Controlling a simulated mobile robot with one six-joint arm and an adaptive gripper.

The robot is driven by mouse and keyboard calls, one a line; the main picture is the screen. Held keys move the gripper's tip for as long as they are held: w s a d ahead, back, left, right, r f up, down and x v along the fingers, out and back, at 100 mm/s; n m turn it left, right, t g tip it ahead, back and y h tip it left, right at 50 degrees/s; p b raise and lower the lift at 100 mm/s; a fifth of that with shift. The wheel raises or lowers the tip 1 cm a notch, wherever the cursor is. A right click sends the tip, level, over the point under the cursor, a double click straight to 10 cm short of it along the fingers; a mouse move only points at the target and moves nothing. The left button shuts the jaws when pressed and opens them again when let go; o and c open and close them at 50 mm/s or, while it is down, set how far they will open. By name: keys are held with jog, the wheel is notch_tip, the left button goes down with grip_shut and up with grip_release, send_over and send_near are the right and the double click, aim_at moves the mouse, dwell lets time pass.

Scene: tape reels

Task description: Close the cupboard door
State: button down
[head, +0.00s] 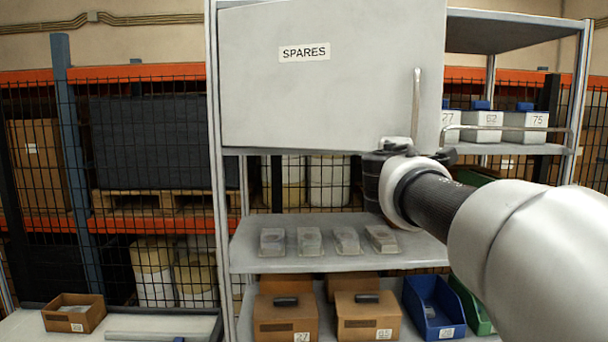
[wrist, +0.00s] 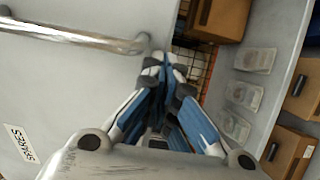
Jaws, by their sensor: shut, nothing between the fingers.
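The grey cupboard door (head: 320,95) carries a SPARES label and an upright bar handle (head: 416,105) near its right edge. Its top edge slopes up to the right, so it looks ajar, but how far is hard to judge. My gripper (head: 396,143) is at the door's lower edge, left of and just below the handle's lower end. In the wrist view, my gripper (wrist: 163,62) is shut and empty. Its tips are beside the door's edge, close to the handle's end (wrist: 140,45); whether they touch the door cannot be told.
Below the door, a shelf (head: 275,258) holds several small clear packs. Brown boxes (head: 285,318), a blue bin (head: 433,305) and a green bin (head: 470,310) stand lower down. Numbered containers (head: 482,125) sit behind a rail at right. Wire mesh (head: 150,140) is behind.

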jog(key=w+d+n+y+p, duration=0.2)
jog(key=w+y, duration=0.1)
jog(key=w, duration=0.5)
jog(key=w+d+n+t+y+p, duration=0.1)
jog(key=w+d+n+y+p, duration=0.1)
jog(key=w, duration=0.5)
jog(key=shift+w+d+t+y+p, duration=0.3)
jog(key=shift+w+d+y+p, duration=0.1)
jog(key=shift+y+p, duration=0.4)
jog(key=shift+s, duration=0.1)
